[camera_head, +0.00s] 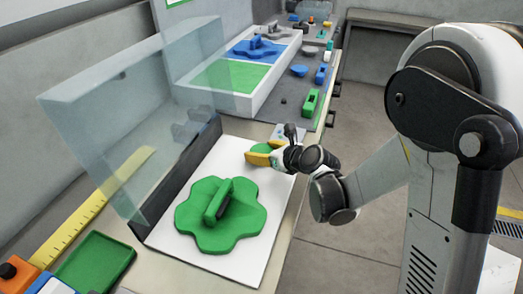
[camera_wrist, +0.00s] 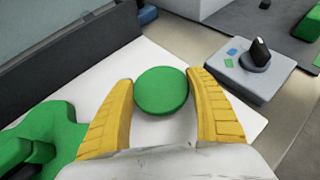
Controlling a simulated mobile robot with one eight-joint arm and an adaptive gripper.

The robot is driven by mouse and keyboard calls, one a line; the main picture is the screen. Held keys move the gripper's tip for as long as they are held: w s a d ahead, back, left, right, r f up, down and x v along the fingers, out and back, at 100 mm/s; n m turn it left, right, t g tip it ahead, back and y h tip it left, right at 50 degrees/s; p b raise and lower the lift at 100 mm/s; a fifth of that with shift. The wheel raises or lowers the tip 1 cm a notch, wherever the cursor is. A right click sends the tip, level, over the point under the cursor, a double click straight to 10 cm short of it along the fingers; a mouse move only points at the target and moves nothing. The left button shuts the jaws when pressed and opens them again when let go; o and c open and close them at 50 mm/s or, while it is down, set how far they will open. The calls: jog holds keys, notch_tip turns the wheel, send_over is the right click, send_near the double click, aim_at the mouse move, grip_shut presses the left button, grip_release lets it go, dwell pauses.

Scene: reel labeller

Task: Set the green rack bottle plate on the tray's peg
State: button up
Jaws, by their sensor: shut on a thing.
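My gripper (camera_head: 262,153) has yellow fingers and is shut on a round green plate (camera_wrist: 161,91), one finger on each side of it in the wrist view. The plate shows only in part in the head view (camera_head: 262,147). It is over the far part of the white board; its height above it is hard to tell. In the head view, my gripper partly hides this tray.
A large green lobed piece with a raised bar (camera_head: 221,214) lies on the white board (camera_head: 240,268). A clear screen (camera_head: 130,110) stands to the left. A white-framed tray with blue and green fields (camera_head: 233,76) is behind. A green block (camera_head: 310,101) lies nearby.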

jog(key=shift+f, duration=0.2)
jog(key=o, duration=0.9)
jog(key=shift+p+v, duration=1.45)
jog(key=shift+v, duration=4.05)
jog(key=shift+f, duration=0.1)
